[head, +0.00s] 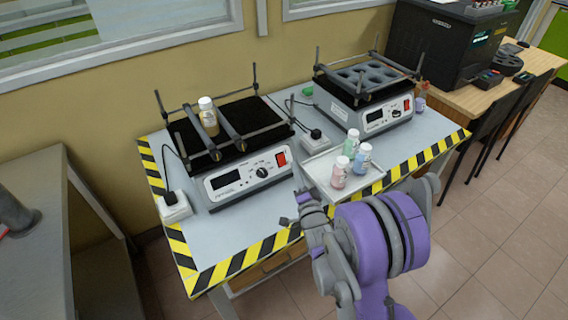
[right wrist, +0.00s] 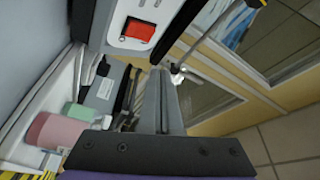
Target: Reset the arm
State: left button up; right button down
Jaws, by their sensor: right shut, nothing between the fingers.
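My right arm reaches in from the bottom right of the head view. Its gripper (head: 292,212) is over the table's front, just in front of the left shaker (head: 238,150) and left of the bottle tray. In the right wrist view the two fingers (right wrist: 163,98) are together and empty. The left shaker's red switch (right wrist: 138,31) shows beyond them. A bottle (head: 208,116) with a white cap and brownish contents stands between the left shaker's bars. My left gripper cannot be made out in the head view.
A white tray (head: 318,178) holds pink, green and blue bottles, close to my right arm. A second shaker (head: 368,95) stands at the back right. The table (head: 215,262) has a yellow-black striped edge. A dark machine (head: 440,50) stands on a wooden desk.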

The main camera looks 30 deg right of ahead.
jog(key=s+a+r+n+g+y+p, duration=0.3)
jog(key=s+a+r+n+g+p, duration=0.3)
jog(key=s+a+n+g, duration=0.15)
jog(key=s+a+n+g+p, duration=0.2)
jog(key=s+a+n+g, duration=0.1)
jog(key=s, duration=0.6)
jog(key=s+a+r+n+g+y+p, duration=0.1)
jog(key=s+a+n+g+p, duration=0.1)
jog(key=s, duration=0.8)
jog(key=a+n+g, duration=0.1)
jog(key=a+n, duration=0.1)
jog(key=n, duration=0.1)
jog(key=shift+r, duration=0.15)
